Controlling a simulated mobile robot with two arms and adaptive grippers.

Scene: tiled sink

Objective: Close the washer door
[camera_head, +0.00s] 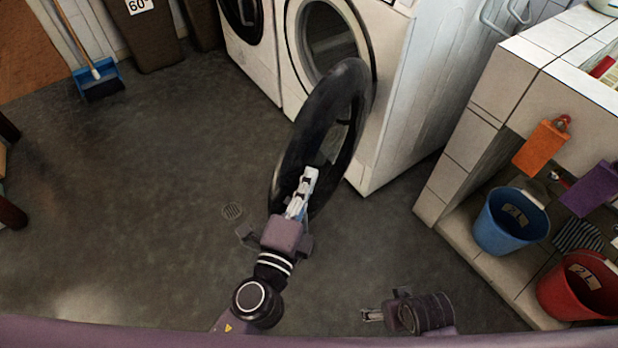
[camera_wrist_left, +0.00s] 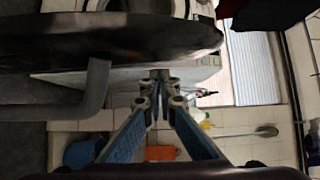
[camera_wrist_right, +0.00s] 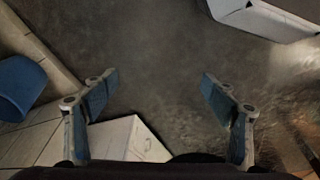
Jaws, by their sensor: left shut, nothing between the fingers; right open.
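The washer (camera_head: 400,100) is white and stands at the top middle in the head view. Its round opening (camera_head: 328,38) is uncovered. The dark ring-shaped washer door (camera_head: 318,112) stands open, swung out toward me. My left gripper (camera_head: 308,178) is shut and empty, in front of the lower part of the door; whether it touches cannot be told. In the left wrist view the door (camera_wrist_left: 120,42) is a dark disc above the closed fingers (camera_wrist_left: 160,78). My right gripper (camera_head: 370,315) is low in the head view, away from the washer. It is open and empty in the right wrist view (camera_wrist_right: 155,88).
A second white machine (camera_head: 250,55) stands left of the washer. A tiled counter with a blue bucket (camera_head: 508,222) and a red bucket (camera_head: 580,288) is at the right. A blue dustpan (camera_head: 98,80) is at the upper left. The grey floor left of the door is clear.

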